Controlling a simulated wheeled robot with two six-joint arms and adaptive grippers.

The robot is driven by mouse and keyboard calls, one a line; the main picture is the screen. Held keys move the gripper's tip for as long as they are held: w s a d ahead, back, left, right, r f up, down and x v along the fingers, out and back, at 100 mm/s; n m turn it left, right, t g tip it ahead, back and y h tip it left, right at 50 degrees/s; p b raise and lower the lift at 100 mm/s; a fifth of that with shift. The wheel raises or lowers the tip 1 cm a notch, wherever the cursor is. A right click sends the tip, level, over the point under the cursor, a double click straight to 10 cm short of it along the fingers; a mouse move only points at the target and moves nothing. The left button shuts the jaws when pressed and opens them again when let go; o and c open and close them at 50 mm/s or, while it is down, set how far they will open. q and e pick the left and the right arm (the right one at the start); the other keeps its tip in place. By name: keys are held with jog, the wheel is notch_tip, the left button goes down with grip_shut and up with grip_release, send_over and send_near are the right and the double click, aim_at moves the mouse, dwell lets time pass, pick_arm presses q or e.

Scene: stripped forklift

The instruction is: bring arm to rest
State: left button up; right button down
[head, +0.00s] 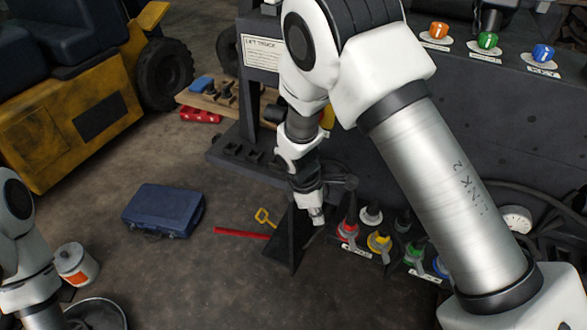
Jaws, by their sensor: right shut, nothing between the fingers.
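My right arm comes in from the lower right, bends at the top centre and hangs down. Its gripper (317,214) is shut and empty, pointing down beside a dark triangular bracket (290,240). It is left of a row of coloured knobs; I cannot tell whether it touches the bracket. Part of my left arm shows at the left edge, and its gripper is out of view.
A dark panel (490,110) with orange, green and blue buttons stands behind my right arm. A blue case (163,210), a red bar (242,234) and a white can (76,264) are on the floor. A yellow forklift (60,130) stands upper left. The floor's middle is mostly clear.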

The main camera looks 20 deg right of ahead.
jog(key=s+d+f+m+g+y+b, duration=0.15)
jog(key=s+f+m, duration=0.25)
jog(key=s+f, duration=0.7)
jog(key=s+f+m+g+y, duration=0.15)
jog(key=s+f+m, duration=0.4)
jog(key=s, duration=1.05)
jog(key=w+m+t, duration=0.2)
jog(key=w, duration=0.1)
jog(key=w+m+t, duration=0.1)
jog(key=m+t, duration=0.1)
jog(key=shift+w+d+r, duration=0.1)
jog(key=shift+w+r, duration=0.05)
jog(key=shift+r, duration=0.1)
